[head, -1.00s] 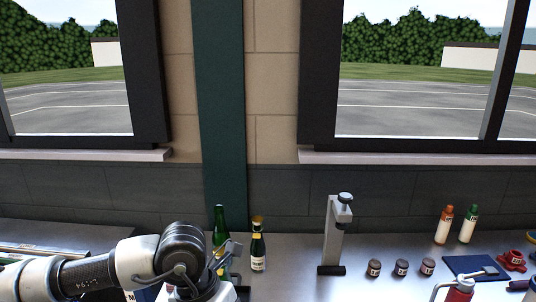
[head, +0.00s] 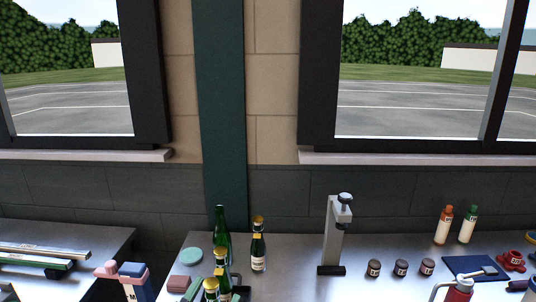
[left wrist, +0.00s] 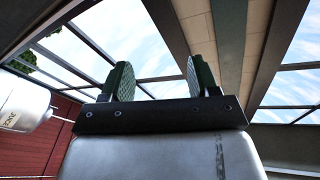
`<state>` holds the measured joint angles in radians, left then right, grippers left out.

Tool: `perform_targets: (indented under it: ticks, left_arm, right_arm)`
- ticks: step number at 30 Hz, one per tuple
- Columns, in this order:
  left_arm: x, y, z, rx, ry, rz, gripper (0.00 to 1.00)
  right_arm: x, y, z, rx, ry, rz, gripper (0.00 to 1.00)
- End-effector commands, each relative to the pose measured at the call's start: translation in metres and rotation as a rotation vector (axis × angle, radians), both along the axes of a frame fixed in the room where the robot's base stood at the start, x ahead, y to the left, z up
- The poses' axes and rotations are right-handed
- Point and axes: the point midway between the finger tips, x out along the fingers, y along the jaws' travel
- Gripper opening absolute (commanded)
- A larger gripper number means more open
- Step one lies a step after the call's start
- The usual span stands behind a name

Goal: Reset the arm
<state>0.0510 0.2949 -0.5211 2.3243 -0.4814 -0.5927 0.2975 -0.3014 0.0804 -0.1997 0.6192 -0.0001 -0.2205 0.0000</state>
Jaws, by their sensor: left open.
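My left gripper (left wrist: 160,82) shows in the left wrist view, with its two dark green ribbed fingers apart and nothing between them. It points up toward the roof beams and glazing, clear of the bench things. In the head view no left arm or gripper can be made out over the benches. A bare-topped green bottle (head: 221,236) and a gold-topped bottle (head: 258,247) stand upright on the metal bench. More gold-topped bottles (head: 211,292) stand in front of them, partly cut off by the lower edge. My right gripper is not in view.
A grey press stand (head: 335,238) stands mid-bench, with small dark jars (head: 401,268) to its right. Orange-capped (head: 444,226) and green-capped (head: 468,226) bottles stand farther right, behind a navy mat (head: 459,264). A gap separates the left bench (head: 98,238).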

Motion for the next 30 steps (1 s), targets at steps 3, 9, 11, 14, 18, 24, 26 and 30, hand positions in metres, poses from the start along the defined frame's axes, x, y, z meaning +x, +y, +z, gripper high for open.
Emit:
perform_targets:
  ticks: [3, 9, 11, 14, 18, 24, 26, 30]
  left_arm:
    - [-0.02, 0.045, -0.081, -0.027, 0.396, 0.17, 0.61]
    - [-0.086, 0.087, -0.171, -0.012, 0.891, 0.3, 0.61]
    - [-0.106, 0.094, -0.188, -0.005, 1.002, 0.317, 0.61]
    - [-0.139, 0.103, -0.209, 0.007, 1.163, 0.332, 0.61]
    - [-0.183, 0.112, -0.23, 0.023, 1.362, 0.34, 0.61]
    - [-0.196, 0.113, -0.275, 0.038, 1.476, 0.337, 0.61]
    - [-0.192, 0.113, -0.293, 0.04, 1.482, 0.337, 0.61]
    - [-0.186, 0.111, -0.341, 0.046, 1.501, 0.337, 0.61]
  right_arm:
    - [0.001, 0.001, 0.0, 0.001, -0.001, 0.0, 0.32]
    - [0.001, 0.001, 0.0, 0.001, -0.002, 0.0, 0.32]
    - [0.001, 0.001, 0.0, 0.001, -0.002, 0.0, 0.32]
    - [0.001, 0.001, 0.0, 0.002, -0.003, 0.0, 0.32]
    - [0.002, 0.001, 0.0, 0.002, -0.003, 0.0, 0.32]
    - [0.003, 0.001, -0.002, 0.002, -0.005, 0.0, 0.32]
    - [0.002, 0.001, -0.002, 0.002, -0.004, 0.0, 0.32]
    - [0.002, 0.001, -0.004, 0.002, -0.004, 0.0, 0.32]
